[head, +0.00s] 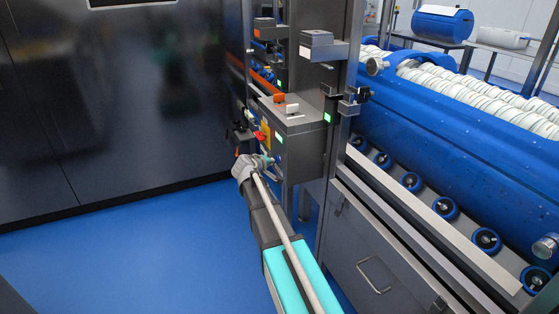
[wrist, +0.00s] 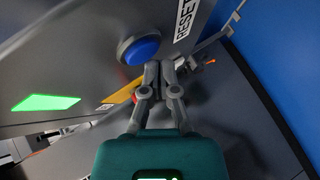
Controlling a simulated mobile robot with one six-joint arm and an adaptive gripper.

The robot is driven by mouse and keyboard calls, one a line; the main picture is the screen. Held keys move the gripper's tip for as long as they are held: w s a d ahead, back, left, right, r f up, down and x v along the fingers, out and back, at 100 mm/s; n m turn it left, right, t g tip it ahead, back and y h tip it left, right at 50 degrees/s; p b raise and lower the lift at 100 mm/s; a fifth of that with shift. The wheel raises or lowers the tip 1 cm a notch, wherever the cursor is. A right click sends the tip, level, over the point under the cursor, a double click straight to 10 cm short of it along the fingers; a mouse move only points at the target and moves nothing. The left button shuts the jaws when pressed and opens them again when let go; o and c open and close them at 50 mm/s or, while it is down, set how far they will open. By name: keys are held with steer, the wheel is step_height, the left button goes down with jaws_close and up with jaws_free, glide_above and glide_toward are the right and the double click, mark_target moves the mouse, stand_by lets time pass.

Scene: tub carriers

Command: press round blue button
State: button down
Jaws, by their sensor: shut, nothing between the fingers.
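The round blue button (wrist: 140,47) sits in a dark ring on the grey panel, at the upper middle of the wrist view, beside a white label reading RESET (wrist: 184,18). My gripper (wrist: 159,66) is shut and empty. Its fingertips are just below and to the right of the button in the wrist view; I cannot tell whether they touch it. In the head view my gripper (head: 268,163) is at the front of the grey control box (head: 305,150). The blue button cannot be made out clearly in the head view.
A lit green rectangle (wrist: 46,103) and a yellow strip (wrist: 122,96) are on the same panel. Blue tub carriers (head: 450,120) with rollers stand to the right of the box. A dark wall (head: 110,100) is to the left, with clear blue floor (head: 130,240) in front.

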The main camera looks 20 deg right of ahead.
steer(key=a, duration=0.6)
stand_by(0.7)
stand_by(0.7)
steer(key=s+a+f+m+g+y, duration=0.1)
steer(key=s+a+f+g+y, duration=0.25)
steer(key=s, duration=0.65)
steer(key=s+a+f+m+g+y, duration=0.25)
steer(key=s+a+f, duration=0.2)
steer(key=s, duration=0.55)
steer(key=s+a+f+m+g+y, duration=0.1)
steer(key=s+a+f+g+y, duration=0.2)
steer(key=s, duration=0.7)
step_height(320, 180, up, 27)
steer(key=a+y+p, duration=0.1)
steer(key=p, duration=2.6)
steer(key=shift+a+r+t, duration=0.15)
steer(key=shift+a+t, duration=0.1)
steer(key=shift+t, duration=0.05)
